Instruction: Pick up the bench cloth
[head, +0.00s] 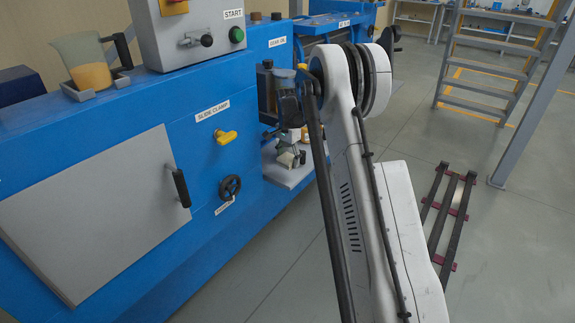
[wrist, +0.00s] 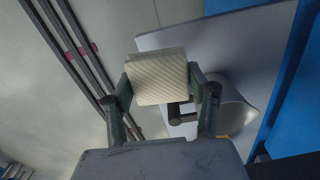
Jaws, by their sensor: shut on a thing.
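The bench cloth (wrist: 158,82) is a small, folded, cream-coloured square with a fine weave in the wrist view. My gripper (wrist: 161,80) is shut on it, with one finger at each side. In the head view my gripper (head: 291,151) points down beside the blue machine, over a low grey shelf (head: 296,177). The cloth shows there only as a small pale patch, partly hidden by my gripper. I cannot tell whether it touches the shelf.
A pale round vessel (wrist: 236,106) is close to the right finger in the wrist view. Dark floor rails (head: 449,215) lie at right.

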